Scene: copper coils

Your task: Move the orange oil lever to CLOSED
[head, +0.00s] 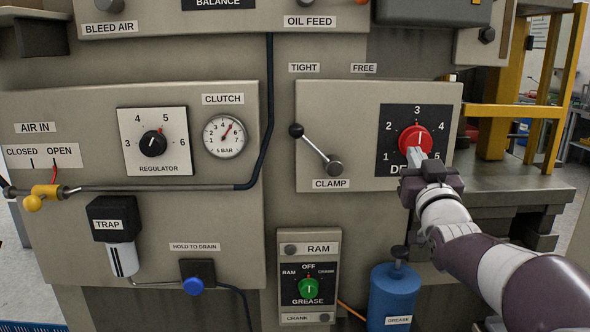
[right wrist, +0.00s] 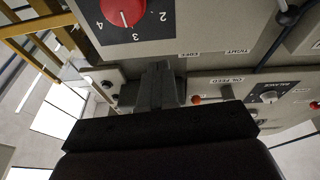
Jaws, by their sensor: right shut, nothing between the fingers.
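The panel label OIL FEED (head: 310,21) is at the top of the head view. A small orange part (right wrist: 196,99), which looks like part of the oil lever, shows near that label in the right wrist view, just right of my fingers. The rest of the lever and its position marks are not clear. My right gripper (head: 416,156) is shut and empty, in front of the lower part of the red dial knob (head: 415,139) in the head view. Its closed fingers also show in the right wrist view (right wrist: 157,82). My left gripper is out of view.
Left of my right gripper is the black-knobbed CLAMP lever (head: 316,149). A blue GREASE canister (head: 392,296) stands below. A yellow AIR IN valve (head: 44,193) with CLOSED and OPEN marks is at far left. A yellow frame (head: 515,80) stands at right.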

